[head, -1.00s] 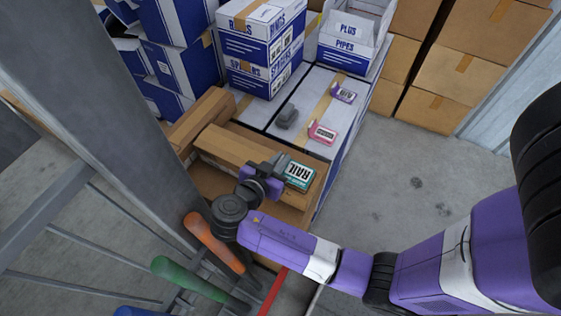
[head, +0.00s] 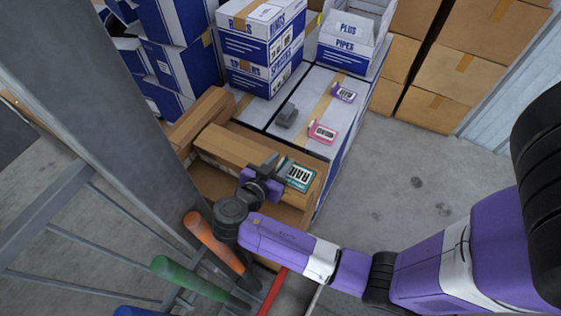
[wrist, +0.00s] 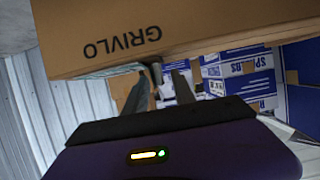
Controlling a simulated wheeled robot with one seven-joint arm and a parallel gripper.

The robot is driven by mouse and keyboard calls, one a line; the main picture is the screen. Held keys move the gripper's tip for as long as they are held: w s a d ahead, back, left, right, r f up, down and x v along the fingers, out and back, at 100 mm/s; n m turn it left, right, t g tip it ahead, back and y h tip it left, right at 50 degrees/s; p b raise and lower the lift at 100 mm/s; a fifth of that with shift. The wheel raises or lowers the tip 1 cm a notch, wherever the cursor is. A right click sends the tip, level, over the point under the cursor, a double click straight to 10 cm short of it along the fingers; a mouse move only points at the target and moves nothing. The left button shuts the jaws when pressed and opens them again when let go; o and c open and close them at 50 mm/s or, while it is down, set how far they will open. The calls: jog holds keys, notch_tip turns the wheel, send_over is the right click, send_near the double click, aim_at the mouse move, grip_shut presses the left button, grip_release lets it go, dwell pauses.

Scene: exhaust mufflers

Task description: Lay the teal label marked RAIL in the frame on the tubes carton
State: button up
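The teal label (head: 299,176) with the word RAIL shows in the head view at the right end of the brown cartons, just right of my gripper. I cannot tell whether it lies flat there or in a frame. My gripper (head: 274,174) has its fingers spread, close to the label's left edge. In the wrist view the two fingers (wrist: 163,88) stand apart with nothing clear between them. A thin pale teal edge (wrist: 113,72) shows under the brown carton marked GRIVLO (wrist: 190,35). I cannot read the word tubes on any carton.
A pink label (head: 322,133) and a purple label (head: 344,93) lie on white cartons behind, with a small grey object (head: 286,116). Blue and white boxes (head: 262,47) stack at the back. Orange and green handles (head: 208,238) stand near my wrist. Floor at right is clear.

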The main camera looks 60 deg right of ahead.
jog(key=shift+a+r, duration=0.15)
jog(key=shift+a, duration=0.2)
jog(key=b+v, duration=0.2)
jog(key=v, duration=0.9)
jog(key=shift+s+a, duration=0.1)
jog(key=shift+a, duration=0.05)
